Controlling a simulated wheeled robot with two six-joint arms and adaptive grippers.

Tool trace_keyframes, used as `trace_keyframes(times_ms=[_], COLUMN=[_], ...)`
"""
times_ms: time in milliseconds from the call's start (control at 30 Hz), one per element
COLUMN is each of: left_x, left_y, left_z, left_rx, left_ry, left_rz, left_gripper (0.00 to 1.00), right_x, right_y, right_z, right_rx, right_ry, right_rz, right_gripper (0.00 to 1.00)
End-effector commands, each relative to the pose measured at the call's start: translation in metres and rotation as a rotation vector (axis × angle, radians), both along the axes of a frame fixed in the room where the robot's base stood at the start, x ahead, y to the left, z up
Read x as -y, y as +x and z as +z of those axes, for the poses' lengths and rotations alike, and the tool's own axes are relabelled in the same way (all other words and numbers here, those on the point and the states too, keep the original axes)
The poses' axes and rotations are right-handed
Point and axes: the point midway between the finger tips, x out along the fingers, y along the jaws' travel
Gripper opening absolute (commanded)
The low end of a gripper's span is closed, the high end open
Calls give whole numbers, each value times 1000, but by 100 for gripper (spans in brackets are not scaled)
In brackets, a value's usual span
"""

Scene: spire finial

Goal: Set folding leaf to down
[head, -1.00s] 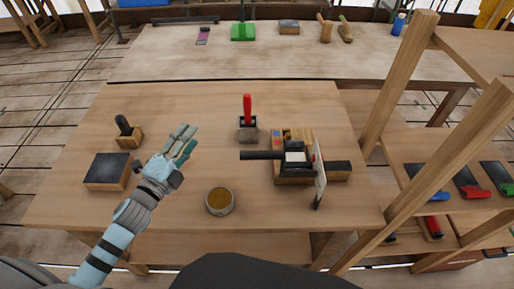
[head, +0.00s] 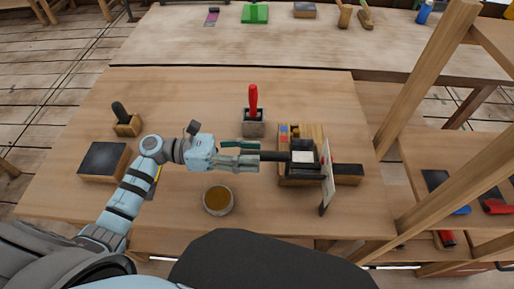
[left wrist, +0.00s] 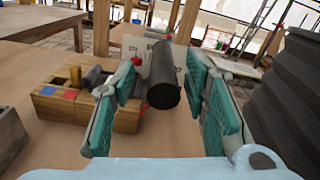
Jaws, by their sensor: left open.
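A wooden fixture with black parts (head: 300,180) stands on the workbench at centre right. A black round bar (head: 283,155) sticks out from it to the left. A thin upright white panel (head: 326,172) stands at its right side and may be the folding leaf; I cannot tell for sure. My left gripper (head: 256,157) is at the free end of the bar. In the left wrist view, the bar (left wrist: 165,80) lies between the spread teal pads of the gripper (left wrist: 158,95), with a gap on both sides. The panel (left wrist: 145,52) shows lettering behind the bar. My right gripper is not visible.
A wooden block holder (head: 312,131) adjoins the fixture. A red-handled tool (head: 253,102) stands behind my gripper and a round tin (head: 218,201) in front. A dark-topped block (head: 105,160) is at left. Wooden posts and shelves (head: 440,150) stand at right.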

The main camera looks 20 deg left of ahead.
Motion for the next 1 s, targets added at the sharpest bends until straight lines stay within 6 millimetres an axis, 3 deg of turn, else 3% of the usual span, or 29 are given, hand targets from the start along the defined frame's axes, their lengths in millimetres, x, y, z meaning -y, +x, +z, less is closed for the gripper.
trace_keyframes(times_ms=[133,433,700,1000], left_x=[17,20,20,20], left_y=[4,5,5,5], left_z=[1,-1,-1,-1], left_rx=[-2,-2,-2,1], left_ry=[-2,0,0,1], left_rz=[-2,-1,-1,-1], left_gripper=[41,41,0,0], right_x=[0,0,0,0], right_y=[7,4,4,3], right_z=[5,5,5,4], right_rx=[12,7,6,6], right_ry=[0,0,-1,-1], right_rz=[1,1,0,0], right_gripper=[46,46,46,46])
